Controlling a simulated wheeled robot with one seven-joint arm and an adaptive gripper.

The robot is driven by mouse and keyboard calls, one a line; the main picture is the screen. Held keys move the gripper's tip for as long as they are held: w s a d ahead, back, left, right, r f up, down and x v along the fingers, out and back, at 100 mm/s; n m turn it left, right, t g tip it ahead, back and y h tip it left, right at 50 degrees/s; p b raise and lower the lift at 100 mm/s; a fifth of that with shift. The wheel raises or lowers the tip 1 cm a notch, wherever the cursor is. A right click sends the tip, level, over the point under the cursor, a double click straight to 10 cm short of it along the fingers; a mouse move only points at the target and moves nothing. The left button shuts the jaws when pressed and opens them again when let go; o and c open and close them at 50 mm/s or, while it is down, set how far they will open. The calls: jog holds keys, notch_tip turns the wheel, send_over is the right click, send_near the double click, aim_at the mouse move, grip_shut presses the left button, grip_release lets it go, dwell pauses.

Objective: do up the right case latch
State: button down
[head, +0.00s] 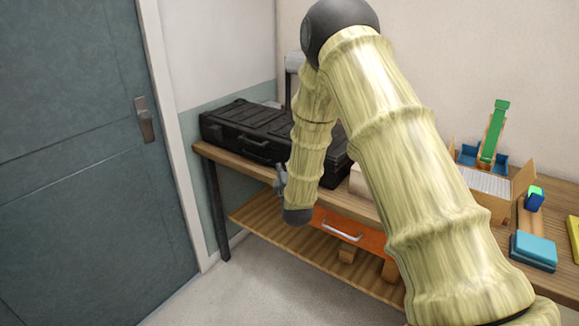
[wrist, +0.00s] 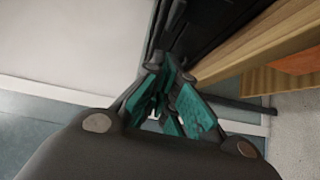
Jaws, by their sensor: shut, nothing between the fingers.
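The black case (head: 240,122) lies closed-looking on the back left of the wooden table, its handle (head: 253,148) on the front face. My forearm covers the case's right part, so the right latch is hidden in the head view. My gripper (head: 280,178) is just in front of the table's front edge, below and right of the handle, and looks small and dark there. In the wrist view my gripper (wrist: 162,98) shows teal finger pads, shut and empty. The dark case (wrist: 225,28) fills the top there, close beyond the fingers; I cannot make out the latch.
The table's front edge (wrist: 250,50) runs close beside my gripper. A box with white rods (head: 487,182), a green piece (head: 494,130) and a blue block (head: 535,249) stand at right. A grey door is at left.

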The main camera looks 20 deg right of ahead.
jog(key=b+v, duration=0.1)
jog(key=v, duration=0.7)
jog(key=shift+s+f+b, duration=0.2)
jog(key=shift+s+b, duration=0.15)
jog(key=s+a+f+m+g+y, duration=0.15)
jog(key=s+f+m+g, duration=0.3)
jog(key=s+f, duration=0.75)
jog(key=s+a+f+m+g+y, duration=0.1)
jog(key=s+a+f+m+g, duration=0.5)
jog(key=f, duration=1)
jog(key=s+a+f+m+g, duration=0.1)
jog(key=s+f, duration=0.4)
jog(key=s, duration=1)
jog(key=s+a+f+m+g+y, duration=0.1)
jog(key=s+f+m+g, duration=0.3)
jog(key=s, duration=1.1)
jog(key=shift+s+f+g, duration=0.3)
jog(key=shift+f+g, duration=0.5)
jog(key=shift+g, duration=0.15)
jog(key=shift+y, duration=0.25)
